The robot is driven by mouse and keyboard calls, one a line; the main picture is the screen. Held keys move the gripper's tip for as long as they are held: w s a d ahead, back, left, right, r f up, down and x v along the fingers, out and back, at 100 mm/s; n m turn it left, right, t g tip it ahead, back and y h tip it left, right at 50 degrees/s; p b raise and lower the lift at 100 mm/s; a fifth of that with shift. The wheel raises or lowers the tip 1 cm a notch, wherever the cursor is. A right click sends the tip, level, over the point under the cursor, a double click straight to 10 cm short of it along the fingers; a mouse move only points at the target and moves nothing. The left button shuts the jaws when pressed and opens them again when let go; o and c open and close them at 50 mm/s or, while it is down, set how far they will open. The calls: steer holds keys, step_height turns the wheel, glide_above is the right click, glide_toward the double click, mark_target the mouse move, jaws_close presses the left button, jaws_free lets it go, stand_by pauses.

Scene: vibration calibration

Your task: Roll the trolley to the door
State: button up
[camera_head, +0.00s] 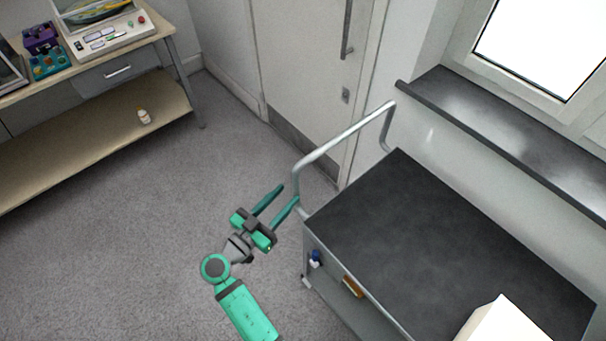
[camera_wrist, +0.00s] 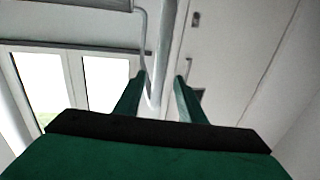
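The trolley (camera_head: 430,225) has a dark flat top and a pale metal push handle (camera_head: 340,139) at its far left end. My gripper (camera_head: 281,197) is green, with two open fingers pointing at the near left post of the handle; in the head view the fingertips are close to it. In the wrist view the handle post (camera_wrist: 163,60) runs between the two fingertips of my gripper (camera_wrist: 160,84), with room on either side. The door (camera_head: 312,62) is pale grey with a vertical pull handle, behind the trolley's handle end. It is shut.
A white box (camera_head: 505,322) is on the trolley top. Small items sit on its lower shelf. A window sill (camera_head: 500,120) lies close along the trolley's right side. A bench (camera_head: 100,70) with devices stands at upper left. The carpet (camera_head: 130,240) between is clear.

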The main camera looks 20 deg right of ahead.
steer(key=x, duration=0.9)
steer(key=shift+d, duration=0.3)
steer(key=shift+w, duration=0.15)
steer(key=shift+c, duration=0.2)
jaws_close()
